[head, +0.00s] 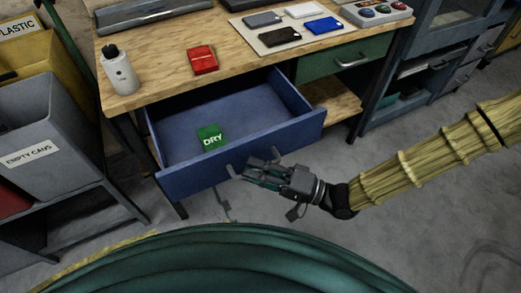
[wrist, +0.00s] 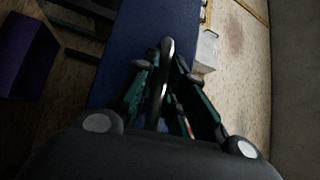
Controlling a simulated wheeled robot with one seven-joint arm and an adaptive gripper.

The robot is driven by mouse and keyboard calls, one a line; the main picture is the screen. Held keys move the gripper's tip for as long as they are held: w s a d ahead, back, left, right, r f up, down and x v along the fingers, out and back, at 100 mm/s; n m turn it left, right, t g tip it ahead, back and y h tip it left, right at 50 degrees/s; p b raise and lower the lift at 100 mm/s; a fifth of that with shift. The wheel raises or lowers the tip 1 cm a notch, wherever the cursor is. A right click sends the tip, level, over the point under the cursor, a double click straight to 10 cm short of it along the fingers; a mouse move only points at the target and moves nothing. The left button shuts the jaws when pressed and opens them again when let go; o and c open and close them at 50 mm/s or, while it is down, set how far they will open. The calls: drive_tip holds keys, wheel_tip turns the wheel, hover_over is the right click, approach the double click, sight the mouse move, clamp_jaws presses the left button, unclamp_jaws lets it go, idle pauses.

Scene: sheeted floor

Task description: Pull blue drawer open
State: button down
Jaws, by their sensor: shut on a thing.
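The blue drawer (head: 290,130) stands pulled out from under the wooden workbench in the head view, its inside showing. A green item marked DRY (head: 210,136) lies in it. My gripper (head: 252,172) is at the front of the drawer. In the wrist view its fingers (wrist: 165,85) are shut around the metal bar handle (wrist: 163,75), with the blue drawer front (wrist: 118,55) behind it. Part of the handle is hidden by the fingers.
A green drawer (head: 330,62) to the right is shut. On the workbench (head: 150,75) are a white bottle (head: 120,70), a red box (head: 202,60) and a tray of flat items. Bins, including a grey one marked EMPTY CANS (head: 40,125), stand at the left. Grey floor is clear at right.

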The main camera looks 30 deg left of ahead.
drive_tip(key=shift+s+d, duration=0.1)
drive_tip(key=shift+d, duration=0.1)
drive_tip(key=c, duration=1.8)
unclamp_jaws()
drive_tip(key=shift+o, duration=0.2)
drive_tip(key=v, duration=1.2)
drive_tip(key=shift+f, duration=0.2)
